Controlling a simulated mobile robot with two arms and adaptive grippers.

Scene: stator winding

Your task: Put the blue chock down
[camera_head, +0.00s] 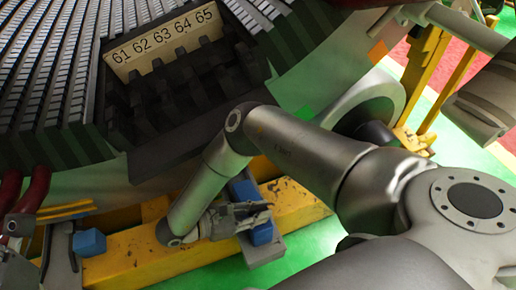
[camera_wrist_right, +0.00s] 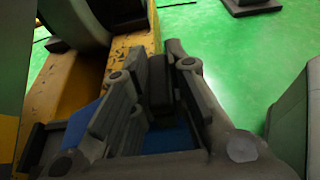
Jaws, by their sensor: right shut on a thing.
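My right gripper (camera_head: 268,212) reaches down to the yellow beam, its fingers shut on a blue chock (camera_head: 262,234). In the right wrist view the right gripper (camera_wrist_right: 162,75) shows both fingers, with a dark block between them and the blue chock (camera_wrist_right: 170,138) low between them. The chock is close over or on a grey ledge (camera_head: 265,252); I cannot tell whether it touches. Another blue block (camera_head: 243,189) sits just behind, partly hidden by my arm. A third blue block (camera_head: 89,242) is at the left. Grey parts at the left edge may be my left gripper (camera_head: 14,232), cut off and unclear.
The yellow beam (camera_head: 130,262) runs under the large slotted stator (camera_head: 40,75). A plate numbered 61 to 65 (camera_head: 163,44) stands in its dark opening. A yellow frame (camera_head: 425,75) is at the back right. Green floor (camera_wrist_right: 235,75) is open to the right in the wrist view.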

